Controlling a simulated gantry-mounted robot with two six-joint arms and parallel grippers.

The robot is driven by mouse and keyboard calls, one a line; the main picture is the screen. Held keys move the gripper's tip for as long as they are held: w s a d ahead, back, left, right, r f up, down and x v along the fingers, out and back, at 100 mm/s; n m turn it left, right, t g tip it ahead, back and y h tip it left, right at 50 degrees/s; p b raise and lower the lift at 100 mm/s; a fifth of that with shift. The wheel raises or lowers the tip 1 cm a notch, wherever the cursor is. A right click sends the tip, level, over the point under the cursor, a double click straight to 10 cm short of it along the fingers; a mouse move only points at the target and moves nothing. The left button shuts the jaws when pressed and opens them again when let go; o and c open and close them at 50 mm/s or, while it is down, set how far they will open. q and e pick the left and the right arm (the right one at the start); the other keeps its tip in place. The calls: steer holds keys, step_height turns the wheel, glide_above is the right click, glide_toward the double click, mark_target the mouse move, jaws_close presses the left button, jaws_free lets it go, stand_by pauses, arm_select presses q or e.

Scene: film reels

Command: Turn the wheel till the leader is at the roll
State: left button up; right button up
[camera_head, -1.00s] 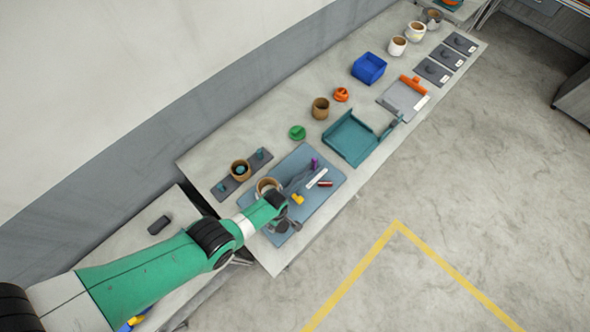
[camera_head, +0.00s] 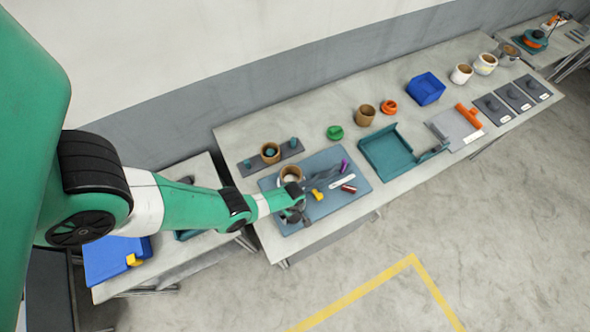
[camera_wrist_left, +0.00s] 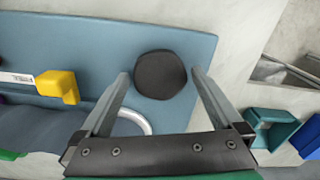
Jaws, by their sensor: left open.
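My left gripper (camera_head: 296,215) is over the near left part of a blue-grey board (camera_head: 350,200) on the long table. In the left wrist view the gripper (camera_wrist_left: 163,82) is open. A dark, roundish knob-like piece (camera_wrist_left: 160,75) shows between its fingers, with a gap on each side; I cannot tell whether it is the wheel. A tan ring-shaped roll (camera_head: 291,173) stands on the board just behind the gripper. I cannot make out the leader for certain. My right gripper is not in view.
The board also holds a yellow piece (camera_head: 317,194), a white labelled strip (camera_head: 342,181) and a red piece (camera_head: 349,189). An orange and teal reel (camera_head: 535,40) is on the far table.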

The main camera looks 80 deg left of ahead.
arm_select(q)
steer(key=shift+c, duration=0.2)
steer(key=c, duration=1.2)
steer(key=shift+o, duration=0.2)
